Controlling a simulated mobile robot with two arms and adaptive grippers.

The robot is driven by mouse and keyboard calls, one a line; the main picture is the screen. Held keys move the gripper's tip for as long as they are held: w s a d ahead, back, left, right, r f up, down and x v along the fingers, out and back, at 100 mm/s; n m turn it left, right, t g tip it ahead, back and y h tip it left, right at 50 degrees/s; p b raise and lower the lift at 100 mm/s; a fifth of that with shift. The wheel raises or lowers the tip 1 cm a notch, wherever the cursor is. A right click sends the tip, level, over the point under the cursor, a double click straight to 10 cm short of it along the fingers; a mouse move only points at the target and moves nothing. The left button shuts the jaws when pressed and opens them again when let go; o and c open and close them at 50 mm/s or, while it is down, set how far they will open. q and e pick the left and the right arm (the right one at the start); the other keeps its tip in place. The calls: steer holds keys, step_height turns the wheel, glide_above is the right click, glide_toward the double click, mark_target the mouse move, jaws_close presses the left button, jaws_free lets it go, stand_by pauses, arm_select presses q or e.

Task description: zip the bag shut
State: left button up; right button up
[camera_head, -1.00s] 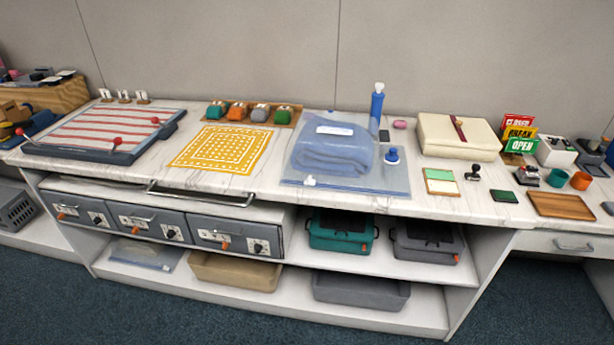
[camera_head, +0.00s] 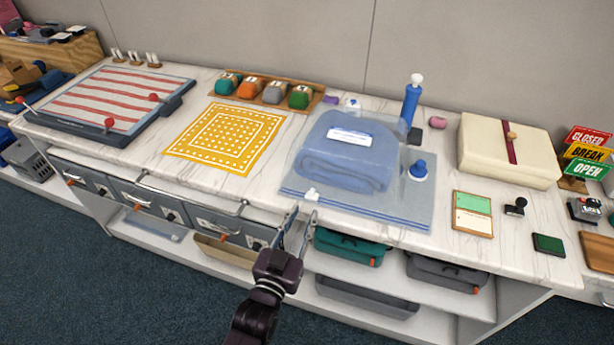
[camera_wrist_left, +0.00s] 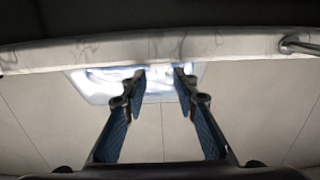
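A clear blue zip bag (camera_head: 410,205) lies flat on the marble counter with a folded blue towel (camera_head: 345,165) in it. A small white zipper slider (camera_head: 312,194) sits at the bag's front left corner. My left gripper (camera_head: 300,228) is open and empty in front of the counter edge, just below the slider in the head view. In the left wrist view its two fingers (camera_wrist_left: 160,78) are apart, with the bag (camera_wrist_left: 92,82) showing beyond them. My right gripper is not in view.
A blue pump bottle (camera_head: 410,103) stands behind the bag, and a blue stopper-like object (camera_head: 418,170) is at its right side. A yellow patterned cloth (camera_head: 225,138) lies to the left. A cream box (camera_head: 505,150) is at the right. A metal rail (camera_head: 190,197) runs along the front edge.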

mark_target(311, 194)
arm_select(q)
steer(key=shift+w+d+r+t, duration=0.15)
steer(key=shift+w+r, duration=0.15)
steer(key=shift+r, duration=0.3)
steer(key=shift+w+a+r+t, duration=0.15)
steer(key=shift+w+r, duration=0.1)
steer(key=shift+r, duration=0.35)
steer(key=shift+x, duration=1.2)
steer(key=x, duration=0.3)
steer(key=shift+w+d+f+p, duration=0.15)
steer(key=shift+d+f+p, duration=0.1)
steer(key=shift+f+p, duration=0.1)
steer(key=shift+w+d, duration=0.15)
steer(key=shift+w, duration=0.4)
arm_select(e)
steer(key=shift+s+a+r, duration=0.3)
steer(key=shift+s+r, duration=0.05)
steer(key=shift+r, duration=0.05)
arm_select(q)
steer(key=shift+c, duration=0.4)
steer(key=shift+f, duration=0.1)
jaws_close()
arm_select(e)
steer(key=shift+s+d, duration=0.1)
